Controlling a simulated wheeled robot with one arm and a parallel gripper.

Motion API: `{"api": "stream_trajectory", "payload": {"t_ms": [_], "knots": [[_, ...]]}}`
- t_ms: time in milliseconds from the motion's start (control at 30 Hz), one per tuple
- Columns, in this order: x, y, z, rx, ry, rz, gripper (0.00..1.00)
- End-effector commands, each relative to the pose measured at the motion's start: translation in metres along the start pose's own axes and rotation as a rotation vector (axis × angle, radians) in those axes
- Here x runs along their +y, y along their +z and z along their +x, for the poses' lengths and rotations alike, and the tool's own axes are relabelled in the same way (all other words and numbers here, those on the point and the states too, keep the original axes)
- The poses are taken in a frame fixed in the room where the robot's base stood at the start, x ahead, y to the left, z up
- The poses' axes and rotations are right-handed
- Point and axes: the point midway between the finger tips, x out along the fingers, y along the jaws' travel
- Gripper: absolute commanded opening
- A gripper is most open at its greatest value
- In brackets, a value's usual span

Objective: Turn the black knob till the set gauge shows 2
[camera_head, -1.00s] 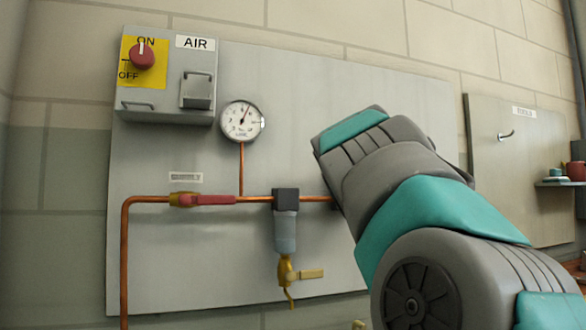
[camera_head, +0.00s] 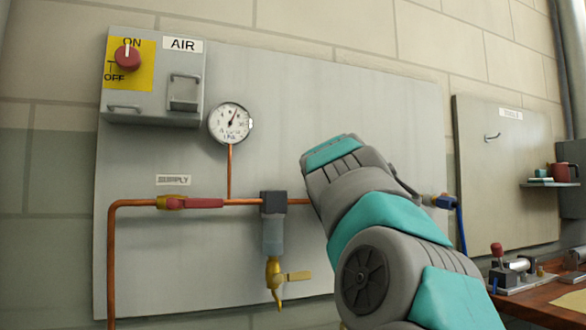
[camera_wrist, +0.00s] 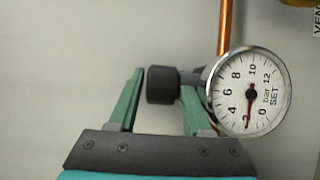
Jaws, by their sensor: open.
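The black knob (camera_wrist: 162,85) shows in the wrist view, sideways on, between the two green fingers of my gripper (camera_wrist: 162,82). My gripper is open; a gap shows at the left finger, and the right finger is close to the knob, contact unclear. The set gauge (camera_wrist: 278,92), a white dial marked SET and bar, is right of the knob and appears rotated. Its red needle points down at about the 2 mark. In the head view my arm hides the knob, the set gauge and my gripper.
The grey panel (camera_head: 150,260) carries a copper pipe, another gauge (camera_head: 230,122), a red-handled valve (camera_head: 195,203), a filter bowl (camera_head: 273,237) with a brass drain, and the AIR switch box (camera_head: 190,65). A blue hose (camera_head: 461,230) hangs right of my arm. A bench (camera_head: 540,300) stands lower right.

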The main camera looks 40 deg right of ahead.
Motion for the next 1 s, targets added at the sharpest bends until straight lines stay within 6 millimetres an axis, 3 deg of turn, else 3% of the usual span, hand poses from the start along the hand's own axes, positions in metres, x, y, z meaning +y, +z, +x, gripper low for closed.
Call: {"api": "stream_trajectory", "payload": {"t_ms": [500, 1000], "knots": [[-0.0036, -0.0019, 0.0020, -0.365, -0.003, -0.002, 0.51], [-0.0010, -0.0009, 0.0011, -0.610, -0.002, 0.002, 0.51]]}}
